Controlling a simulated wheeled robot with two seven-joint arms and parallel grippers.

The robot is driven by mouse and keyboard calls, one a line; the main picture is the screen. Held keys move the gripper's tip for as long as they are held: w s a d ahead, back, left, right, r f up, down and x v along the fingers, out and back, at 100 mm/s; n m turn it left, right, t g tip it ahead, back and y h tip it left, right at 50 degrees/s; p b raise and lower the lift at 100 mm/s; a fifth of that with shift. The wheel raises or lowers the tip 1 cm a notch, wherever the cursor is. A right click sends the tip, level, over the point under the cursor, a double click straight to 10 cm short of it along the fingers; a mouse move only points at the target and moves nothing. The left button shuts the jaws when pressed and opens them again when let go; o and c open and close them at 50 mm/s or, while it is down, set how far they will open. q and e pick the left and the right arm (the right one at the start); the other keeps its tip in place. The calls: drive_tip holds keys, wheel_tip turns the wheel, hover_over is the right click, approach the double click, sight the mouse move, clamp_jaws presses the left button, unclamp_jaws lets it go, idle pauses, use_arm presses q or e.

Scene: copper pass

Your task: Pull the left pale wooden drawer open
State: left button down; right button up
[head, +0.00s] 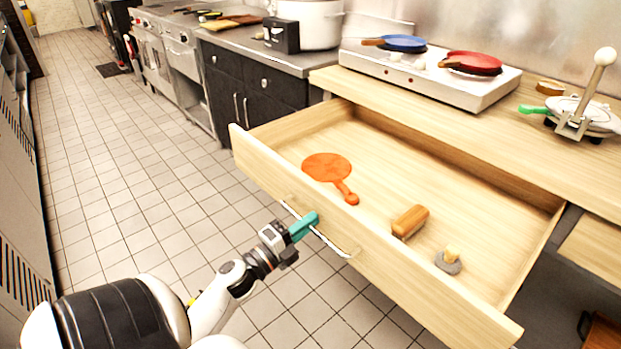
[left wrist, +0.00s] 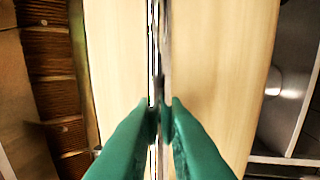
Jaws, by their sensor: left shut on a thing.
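The left pale wooden drawer (head: 290,192) stands pulled well out from under the pale wooden counter in the head view, its inside showing. A thin metal bar handle (head: 335,247) runs along its front. My left gripper (head: 304,226) has teal fingers and is shut on this handle. In the left wrist view the green fingers (left wrist: 159,118) close on the handle (left wrist: 158,50) from both sides, with the drawer front (left wrist: 215,60) behind. My right gripper is not in view.
In the drawer lie an orange paddle-shaped utensil (head: 327,168), a wooden block (head: 410,221) and a small grey piece with a wooden knob (head: 448,262). A hob (head: 430,80) with blue and red pans stands on the counter. Tiled floor (head: 130,170) at left is clear.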

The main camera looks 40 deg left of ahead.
use_arm(q)
drive_tip(key=c, duration=1.6)
unclamp_jaws()
drive_tip(key=shift+o, duration=0.2)
drive_tip(key=shift+s, duration=0.1)
